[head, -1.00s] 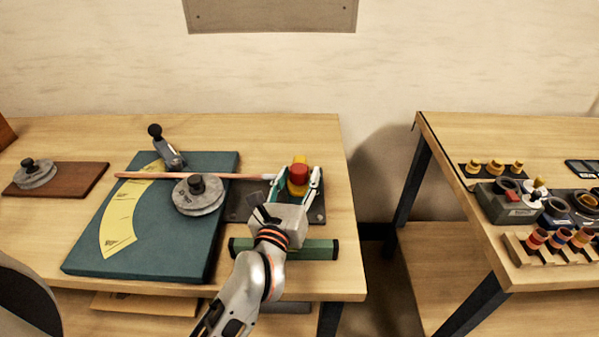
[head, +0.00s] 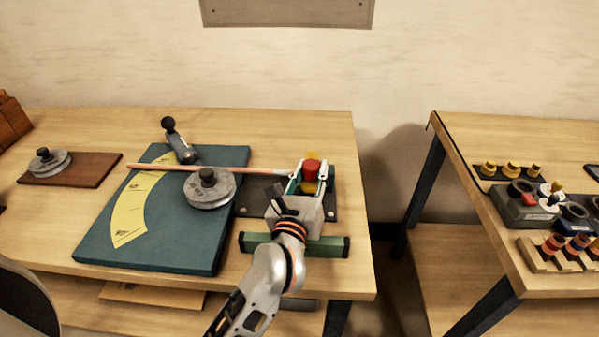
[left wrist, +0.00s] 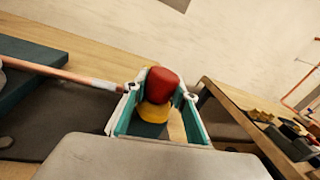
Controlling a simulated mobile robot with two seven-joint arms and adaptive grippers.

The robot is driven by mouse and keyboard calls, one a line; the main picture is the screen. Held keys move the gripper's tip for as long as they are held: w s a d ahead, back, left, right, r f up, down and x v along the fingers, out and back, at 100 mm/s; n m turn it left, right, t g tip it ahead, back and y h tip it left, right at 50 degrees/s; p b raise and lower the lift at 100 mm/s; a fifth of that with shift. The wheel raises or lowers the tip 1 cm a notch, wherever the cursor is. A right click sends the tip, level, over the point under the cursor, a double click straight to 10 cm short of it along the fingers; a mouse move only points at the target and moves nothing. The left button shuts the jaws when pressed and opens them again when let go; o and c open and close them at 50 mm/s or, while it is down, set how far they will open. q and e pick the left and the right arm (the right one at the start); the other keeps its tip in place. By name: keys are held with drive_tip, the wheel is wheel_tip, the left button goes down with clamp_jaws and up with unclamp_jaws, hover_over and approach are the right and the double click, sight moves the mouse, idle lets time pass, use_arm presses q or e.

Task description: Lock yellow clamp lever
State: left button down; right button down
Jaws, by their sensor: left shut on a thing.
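The yellow clamp lever (head: 312,156) has a red block-like top and stands on a dark base plate (head: 330,213) at the right end of the copper tube (head: 220,169). In the left wrist view, its red top (left wrist: 163,86) and yellow body (left wrist: 153,114) sit between my finger pads. My left gripper (head: 311,177) is shut on it, one finger on each side. The lower part of the clamp is hidden by my gripper. My right gripper is in neither view.
A teal board (head: 160,245) with a yellow scale (head: 133,215), a round grey disc (head: 210,189) and a grey handle with a black knob (head: 179,142) lies left. A green bar (head: 327,246) lies near the front edge. A second table (head: 470,160) stands right, across a gap.

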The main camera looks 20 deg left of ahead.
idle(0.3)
use_arm(q)
drive_tip(key=c, duration=1.6)
unclamp_jaws()
drive_tip(key=shift+s, duration=0.15)
drive_tip(key=s, duration=1.1)
drive_tip(key=shift+s+d, duration=0.25)
drive_tip(key=shift+s, duration=0.1)
